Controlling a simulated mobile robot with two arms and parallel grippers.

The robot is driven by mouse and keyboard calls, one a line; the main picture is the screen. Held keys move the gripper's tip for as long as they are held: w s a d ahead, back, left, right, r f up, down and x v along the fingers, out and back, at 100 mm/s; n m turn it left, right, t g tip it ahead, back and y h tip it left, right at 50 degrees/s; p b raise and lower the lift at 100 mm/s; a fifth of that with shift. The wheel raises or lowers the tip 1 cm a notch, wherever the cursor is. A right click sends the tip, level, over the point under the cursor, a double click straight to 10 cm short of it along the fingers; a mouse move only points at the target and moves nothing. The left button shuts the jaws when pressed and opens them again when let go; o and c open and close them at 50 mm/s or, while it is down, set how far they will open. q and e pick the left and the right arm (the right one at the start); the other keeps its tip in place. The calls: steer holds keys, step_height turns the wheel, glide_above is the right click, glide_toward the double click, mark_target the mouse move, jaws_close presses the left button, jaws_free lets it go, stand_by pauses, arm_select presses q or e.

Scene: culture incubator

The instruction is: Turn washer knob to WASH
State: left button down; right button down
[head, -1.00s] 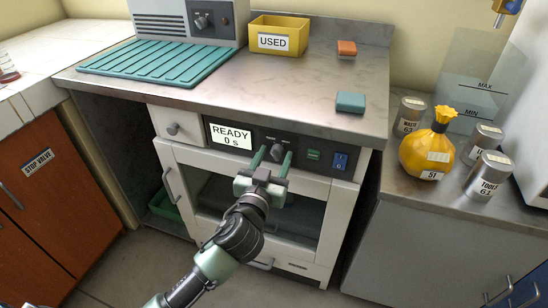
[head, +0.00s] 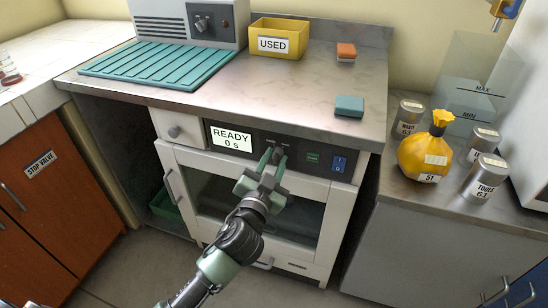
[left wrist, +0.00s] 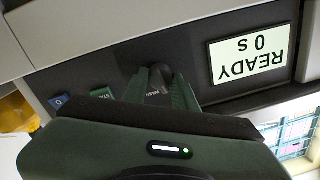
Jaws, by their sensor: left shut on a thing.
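The washer (head: 190,157) is a white front-loading unit under the counter with a dark control panel. Its display (head: 231,137) reads "READY 0 s". The dark washer knob (head: 277,152) sits on the panel right of the display, partly hidden by my fingers. My left gripper (head: 273,157) is shut on the knob, with its green fingers on either side and its body tilted. In the left wrist view, upside down, the fingers close around the knob (left wrist: 158,82). My right gripper is not in view.
A green button (head: 313,156) and a blue switch (head: 339,163) are right of the knob. The counter above holds a teal ribbed mat (head: 150,62), a yellow "USED" bin (head: 278,36), and orange and teal blocks. A yellow bag (head: 425,157) and canisters stand at right.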

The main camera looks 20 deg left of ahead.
arm_select(q)
steer(key=m+p, duration=0.2)
steer(key=m, duration=0.4)
steer(key=shift+m, duration=0.3)
steer(key=shift+f+m+h+p, duration=0.1)
steer(key=shift+m+h+p, duration=0.3)
steer(key=shift+m, duration=1.4)
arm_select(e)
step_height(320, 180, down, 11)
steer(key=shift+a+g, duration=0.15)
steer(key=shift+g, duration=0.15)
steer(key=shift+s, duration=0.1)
arm_select(q)
steer(key=c, duration=1.1)
jaws_free()
